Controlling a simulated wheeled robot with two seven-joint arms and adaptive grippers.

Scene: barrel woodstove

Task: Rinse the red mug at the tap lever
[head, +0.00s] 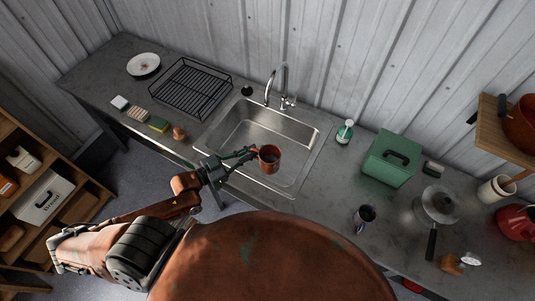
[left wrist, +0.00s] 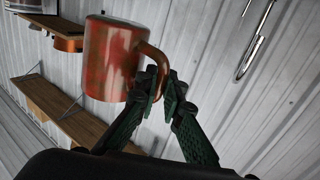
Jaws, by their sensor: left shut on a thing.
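The red mug (head: 269,159) is held over the front part of the sink (head: 312,139) in the head view. My left gripper (head: 251,153) is shut on its handle. In the left wrist view the mug (left wrist: 110,58) looks worn red and orange, and its handle is between the green fingers of my left gripper (left wrist: 168,90). The tap (head: 283,82) rises behind the sink, with its small lever (head: 289,102) at its right side. The mug is apart from the tap, nearer to me. My right gripper is not in view.
A black dish rack (head: 190,88) stands left of the sink. A soap bottle (head: 345,132) and a green box (head: 389,158) stand to the right.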

